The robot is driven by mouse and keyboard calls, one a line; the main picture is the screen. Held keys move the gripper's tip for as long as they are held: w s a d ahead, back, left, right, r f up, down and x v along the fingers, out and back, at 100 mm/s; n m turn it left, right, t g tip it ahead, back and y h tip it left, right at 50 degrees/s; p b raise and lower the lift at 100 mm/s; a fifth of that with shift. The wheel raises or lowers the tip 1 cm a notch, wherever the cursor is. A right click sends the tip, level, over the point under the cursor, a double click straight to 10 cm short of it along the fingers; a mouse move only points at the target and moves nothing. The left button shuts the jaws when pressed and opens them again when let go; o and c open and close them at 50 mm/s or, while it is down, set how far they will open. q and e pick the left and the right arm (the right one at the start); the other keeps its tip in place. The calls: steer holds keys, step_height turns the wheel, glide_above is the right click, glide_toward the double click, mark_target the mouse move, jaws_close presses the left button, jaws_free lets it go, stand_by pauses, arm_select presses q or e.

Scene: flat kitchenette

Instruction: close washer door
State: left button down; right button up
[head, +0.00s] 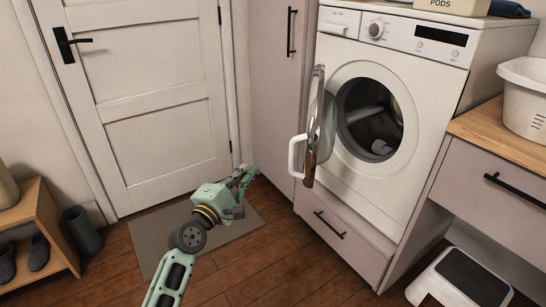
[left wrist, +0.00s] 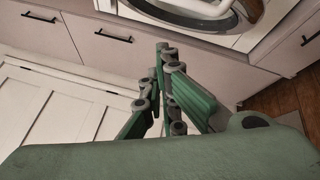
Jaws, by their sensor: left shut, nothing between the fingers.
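The white washer (head: 438,58) stands at the right of the head view with its round drum opening uncovered. The washer door (head: 320,126) hangs open, swung out to the left of the opening and seen nearly edge-on, with a white handle (head: 293,154) on its outer edge. My left gripper (head: 247,173) is shut and empty, lower left of the door and apart from the handle. In the left wrist view the left gripper (left wrist: 162,47) shows closed fingers, with part of the washer (left wrist: 280,12) at the top. My right gripper is not in view.
A white room door (head: 150,90) and a grey mat (head: 160,246) lie left of the washer. A drawer (head: 345,235) is below it. A counter with a white basket (head: 525,97) and a step stool (head: 460,280) stand at right.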

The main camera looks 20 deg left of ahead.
arm_select(q)
steer(key=w+d+r, duration=0.2)
steer(key=w+d, duration=0.3)
steer(key=w, duration=0.5)
steer(key=shift+w+d+r, duration=0.15)
steer(key=shift+d+r, duration=0.05)
steer(key=shift+r, duration=0.05)
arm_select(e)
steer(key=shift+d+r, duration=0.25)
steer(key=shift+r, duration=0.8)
arm_select(q)
steer(key=shift+d, duration=0.1)
